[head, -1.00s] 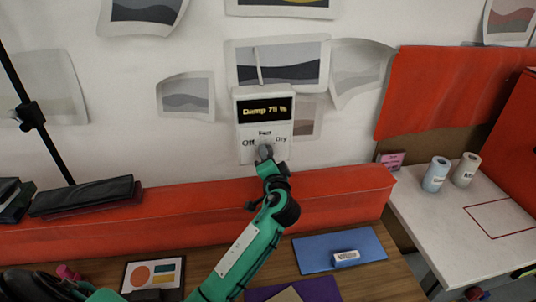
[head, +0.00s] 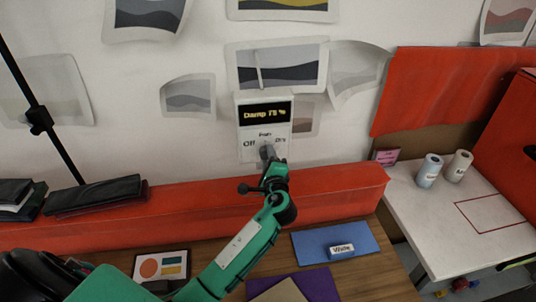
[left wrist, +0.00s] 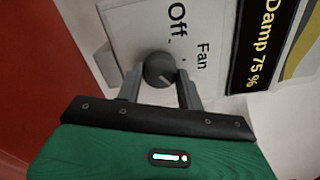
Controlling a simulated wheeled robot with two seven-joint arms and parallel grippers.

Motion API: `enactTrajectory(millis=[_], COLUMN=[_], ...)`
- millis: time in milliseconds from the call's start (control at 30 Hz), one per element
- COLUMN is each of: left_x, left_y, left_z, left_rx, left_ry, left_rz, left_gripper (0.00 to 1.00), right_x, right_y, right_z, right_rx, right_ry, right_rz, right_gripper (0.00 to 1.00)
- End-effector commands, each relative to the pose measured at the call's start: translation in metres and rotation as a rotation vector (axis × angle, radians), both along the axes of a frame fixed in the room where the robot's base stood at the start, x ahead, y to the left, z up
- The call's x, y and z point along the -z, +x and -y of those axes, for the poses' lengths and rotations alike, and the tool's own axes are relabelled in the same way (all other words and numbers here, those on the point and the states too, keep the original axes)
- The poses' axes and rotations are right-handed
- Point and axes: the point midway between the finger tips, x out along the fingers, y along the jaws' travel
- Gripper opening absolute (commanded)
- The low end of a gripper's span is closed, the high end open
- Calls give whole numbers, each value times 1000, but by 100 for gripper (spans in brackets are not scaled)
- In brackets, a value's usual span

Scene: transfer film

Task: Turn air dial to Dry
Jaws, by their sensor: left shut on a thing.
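The control box (head: 264,128) is a white panel on the wall with a black display reading "Damp 75 %". Under it are the labels "Off", "Fan" and, at the right, "Dry", partly covered by my gripper in the head view. The air dial (left wrist: 160,70) is a round dark grey knob with a short light mark pointing to the lower right of the left wrist view. My left gripper (head: 268,155) is shut on the dial, and its fingers (left wrist: 160,82) stand on both sides of it. My right gripper is not in view.
A red padded ledge (head: 340,187) runs below the box. Paper prints (head: 277,68) hang around it. The wooden desk holds a blue mat (head: 310,245) with a labelled roll. A white table (head: 440,222) with two cylinders stands at the right.

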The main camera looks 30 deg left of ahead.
Motion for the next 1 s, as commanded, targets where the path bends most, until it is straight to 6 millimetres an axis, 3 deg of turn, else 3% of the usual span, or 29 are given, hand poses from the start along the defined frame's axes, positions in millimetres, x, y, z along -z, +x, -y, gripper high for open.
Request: enactTrajectory(millis=[800, 833, 900, 1000], left_x=[1, 1, 1, 1], left_y=[0, 0, 0, 0], left_z=[0, 0, 0, 0], left_rx=[1, 1, 1, 1], left_ry=[92, 92, 92, 91], left_rz=[-70, -70, -70, -69], left_gripper=[15, 43, 57, 59], right_x=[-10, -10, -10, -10], right_y=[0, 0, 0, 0], right_z=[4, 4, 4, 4], right_rx=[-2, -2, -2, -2], right_ry=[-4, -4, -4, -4], right_rz=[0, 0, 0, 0], right_gripper=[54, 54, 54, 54])
